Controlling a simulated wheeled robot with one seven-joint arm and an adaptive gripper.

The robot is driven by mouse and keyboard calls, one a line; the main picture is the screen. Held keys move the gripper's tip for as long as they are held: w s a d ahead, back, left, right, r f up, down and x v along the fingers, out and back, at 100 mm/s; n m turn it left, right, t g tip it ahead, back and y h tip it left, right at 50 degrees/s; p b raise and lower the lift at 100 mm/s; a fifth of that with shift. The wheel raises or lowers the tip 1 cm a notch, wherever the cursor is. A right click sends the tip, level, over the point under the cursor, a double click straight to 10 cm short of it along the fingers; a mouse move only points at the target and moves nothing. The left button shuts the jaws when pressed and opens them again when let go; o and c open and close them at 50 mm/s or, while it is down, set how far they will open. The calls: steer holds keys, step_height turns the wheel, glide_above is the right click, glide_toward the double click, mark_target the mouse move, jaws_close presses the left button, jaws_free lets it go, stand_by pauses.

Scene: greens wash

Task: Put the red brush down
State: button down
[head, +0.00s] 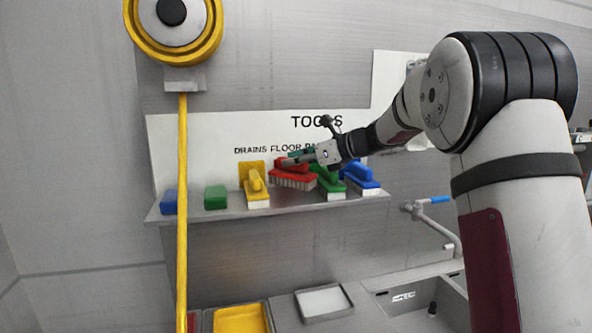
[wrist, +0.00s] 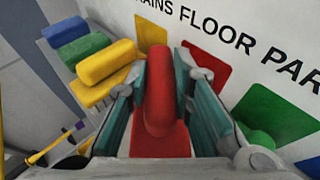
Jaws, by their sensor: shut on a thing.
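The red brush (head: 293,180) is at the shelf, between the yellow brush (head: 257,190) and the green brush (head: 329,183). Its pale bristles face down and it looks slightly tilted. I cannot tell whether the bristles touch the shelf (head: 230,206). My gripper (head: 297,157) is shut on its handle from above. In the wrist view the red handle (wrist: 160,95) lies between the two teal finger pads, with the red brush body below it. A red patch (wrist: 206,66) shows on the wall panel behind.
A blue brush (head: 361,179) stands right of the green brush. A green block (head: 215,197) and a blue block (head: 169,202) sit at the shelf's left. A yellow pole (head: 182,240) passes in front of the shelf. Trays (head: 324,302) and a sink lie below.

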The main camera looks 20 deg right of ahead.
mark_target(295, 172)
steer(key=shift+f, duration=1.4)
steer(key=shift+f, duration=0.1)
steer(key=c, duration=1.4)
jaws_free()
steer(key=shift+f, duration=0.1)
